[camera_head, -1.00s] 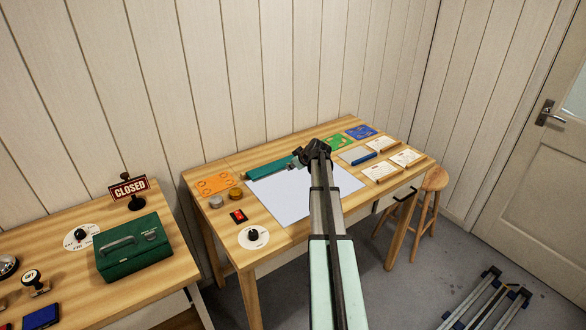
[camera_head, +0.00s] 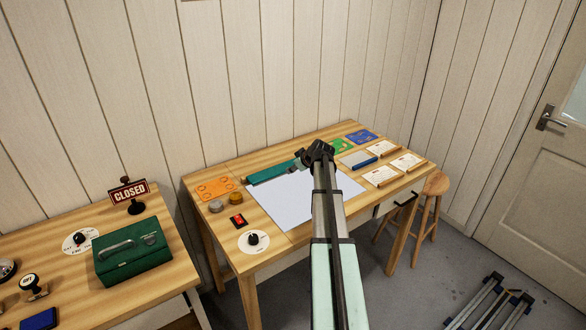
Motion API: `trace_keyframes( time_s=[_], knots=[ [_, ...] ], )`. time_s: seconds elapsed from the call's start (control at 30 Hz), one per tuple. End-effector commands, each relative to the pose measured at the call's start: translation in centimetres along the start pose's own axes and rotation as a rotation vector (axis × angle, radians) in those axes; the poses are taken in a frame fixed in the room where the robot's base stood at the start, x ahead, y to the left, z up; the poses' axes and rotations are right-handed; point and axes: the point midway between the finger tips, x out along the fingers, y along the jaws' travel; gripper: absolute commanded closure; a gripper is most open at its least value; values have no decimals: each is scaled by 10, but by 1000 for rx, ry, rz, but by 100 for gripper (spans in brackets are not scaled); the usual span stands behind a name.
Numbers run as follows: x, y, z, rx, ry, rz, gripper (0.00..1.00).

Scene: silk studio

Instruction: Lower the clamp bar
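A teal bar (camera_head: 268,174), which looks like the clamp bar, lies along the back edge of a white sheet (camera_head: 282,204) on the right-hand table. My arm reaches from the bottom of the view over the sheet. My gripper (camera_head: 303,157) is at the bar's right end, small and dark. The arm's wrist partly hides it, and I cannot tell whether its fingers are open or shut, or whether they touch the bar. How far the bar is raised is too small to tell. The arm hides part of the sheet and any right-hand part of the bar.
On the table (camera_head: 212,176) are an orange card (camera_head: 214,188), two small round tins, a red switch (camera_head: 238,221) and a dial (camera_head: 253,241). Several cards and a blue-edged block (camera_head: 358,159) lie right. A green box (camera_head: 132,252) stands on the left table. A stool (camera_head: 430,205) is beside the table.

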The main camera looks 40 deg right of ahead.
Motion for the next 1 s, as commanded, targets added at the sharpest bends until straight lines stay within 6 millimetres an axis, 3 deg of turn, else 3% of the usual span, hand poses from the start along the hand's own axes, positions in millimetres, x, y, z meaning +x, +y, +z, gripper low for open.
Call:
trace_keyframes(
  time_s=[0.3,0.5,0.7,1.0],
  knots=[
    [-63,-1,1,0,2,2,51],
    [-90,-1,0,0,2,1,51],
    [-101,0,-1,0,2,1,51],
    [-101,0,-1,0,2,1,51]
  ],
)
